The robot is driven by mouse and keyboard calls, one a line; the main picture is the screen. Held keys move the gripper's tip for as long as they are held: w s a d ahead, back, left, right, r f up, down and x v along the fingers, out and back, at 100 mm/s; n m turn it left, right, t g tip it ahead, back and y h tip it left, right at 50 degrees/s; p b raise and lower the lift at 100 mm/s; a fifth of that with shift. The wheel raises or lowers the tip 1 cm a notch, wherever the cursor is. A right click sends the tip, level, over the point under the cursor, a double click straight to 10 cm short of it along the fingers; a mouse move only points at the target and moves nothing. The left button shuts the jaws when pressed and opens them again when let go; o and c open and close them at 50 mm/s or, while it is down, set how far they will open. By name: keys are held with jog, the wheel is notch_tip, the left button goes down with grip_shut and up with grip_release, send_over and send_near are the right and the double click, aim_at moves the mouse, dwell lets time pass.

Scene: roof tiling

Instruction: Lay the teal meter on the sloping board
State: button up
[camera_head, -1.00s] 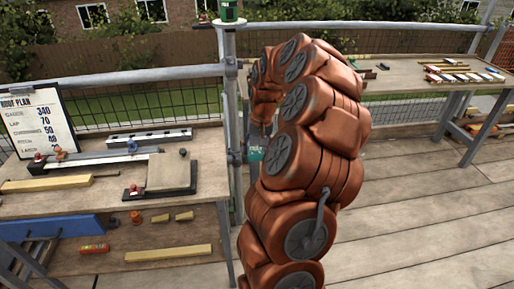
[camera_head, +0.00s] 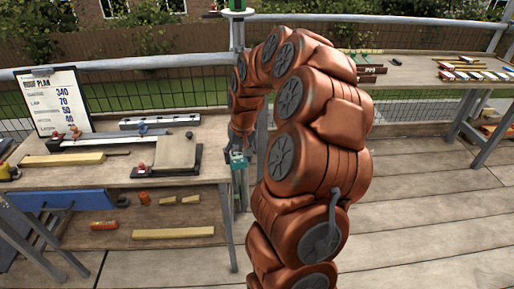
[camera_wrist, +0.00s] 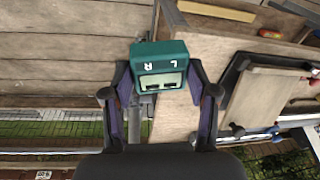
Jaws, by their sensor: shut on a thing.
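My gripper (camera_wrist: 160,108) is shut on the teal meter (camera_wrist: 158,55), a small box with a grey display and the letters L and R on its face. The meter also shows in the head view (camera_head: 237,158), small beneath my wrist, by the right edge of the left workbench. The sloping board (camera_head: 175,151) is a beige panel on a dark base on that bench, to the left of the meter and apart from it. In the wrist view the board (camera_wrist: 262,100) is to the right of my gripper. The meter's underside is hidden.
The workbench (camera_head: 75,180) also holds a clipboard with a roof plan (camera_head: 54,103), a grey level (camera_head: 160,121), a long rail (camera_head: 104,142) and a yellow batten (camera_head: 62,159). A railing post (camera_head: 238,60) stands behind my wrist. A second bench (camera_head: 410,95) is at the right.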

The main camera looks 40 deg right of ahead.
jog(key=w+a+f+n, duration=0.1)
jog(key=w+a+n, duration=0.1)
jog(key=a, duration=0.6)
jog(key=w+a+f+n, duration=0.1)
jog(key=w+a, duration=0.3)
jog(key=a, duration=0.5)
jog(key=w+a+f+n, duration=0.2)
jog(key=w+a+n, duration=0.1)
jog(key=a, duration=0.5)
jog(key=shift+w+a+g+y, duration=0.25)
jog(key=shift+g+y, duration=0.05)
jog(key=shift+y, duration=0.1)
